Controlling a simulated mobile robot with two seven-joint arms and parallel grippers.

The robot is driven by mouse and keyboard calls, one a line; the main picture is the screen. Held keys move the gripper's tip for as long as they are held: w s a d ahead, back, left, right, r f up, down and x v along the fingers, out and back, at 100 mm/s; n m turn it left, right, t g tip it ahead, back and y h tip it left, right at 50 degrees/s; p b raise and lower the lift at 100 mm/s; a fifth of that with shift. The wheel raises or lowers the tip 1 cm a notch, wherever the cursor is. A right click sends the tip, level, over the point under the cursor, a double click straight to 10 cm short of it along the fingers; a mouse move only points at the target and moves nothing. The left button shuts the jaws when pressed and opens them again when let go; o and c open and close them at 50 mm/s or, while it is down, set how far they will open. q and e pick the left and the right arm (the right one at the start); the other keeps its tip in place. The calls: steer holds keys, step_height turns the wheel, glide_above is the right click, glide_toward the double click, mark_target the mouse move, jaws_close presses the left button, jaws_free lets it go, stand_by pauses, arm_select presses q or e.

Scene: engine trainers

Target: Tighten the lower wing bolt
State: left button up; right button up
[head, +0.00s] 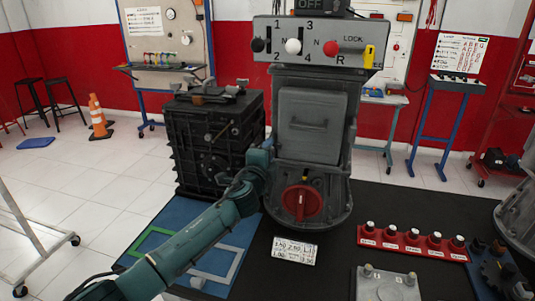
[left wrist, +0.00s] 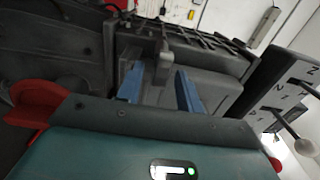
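The grey gearbox trainer (head: 338,179) stands at centre, with a raised rectangular cover (head: 308,125) on its front. My left gripper (head: 260,160) is at the cover's left side in the head view, and its fingertips are hard to make out there. In the left wrist view my left gripper (left wrist: 160,90) is open, with two blue fingers apart. A small upright grey tab, apparently the lower wing bolt (left wrist: 163,62), shows between and just beyond the fingertips. I cannot tell whether either finger touches it. The bolt cannot be made out in the head view. My right gripper is not in view.
A red rotary knob (head: 302,201) is below the cover, and a shift lever panel (head: 315,44) is above it. A black engine block (head: 213,140) stands close on the left. A red rack (head: 412,244) and a grey plate (head: 388,284) lie on the dark mat at right.

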arm_select(q)
steer(key=v, duration=1.3)
steer(key=shift+s, duration=0.1)
steer(key=s+a+f+n+g, duration=0.25)
steer(key=s+f+n, duration=0.35)
steer(key=f, duration=0.5)
steer(key=s+a+f+n+g+y, duration=0.1)
steer(key=s+a+f+n, duration=0.3)
steer(key=s, duration=0.7)
steer(key=s+a+f+n+g, duration=0.3)
steer(key=s+a+f+n, duration=0.2)
steer(key=s+f+n, duration=0.3)
steer(key=s+f, duration=0.3)
steer(key=f, duration=0.1)
steer(key=shift+s+f+n+y, duration=0.2)
steer(key=shift+n+y, duration=0.1)
steer(key=shift+y, duration=0.1)
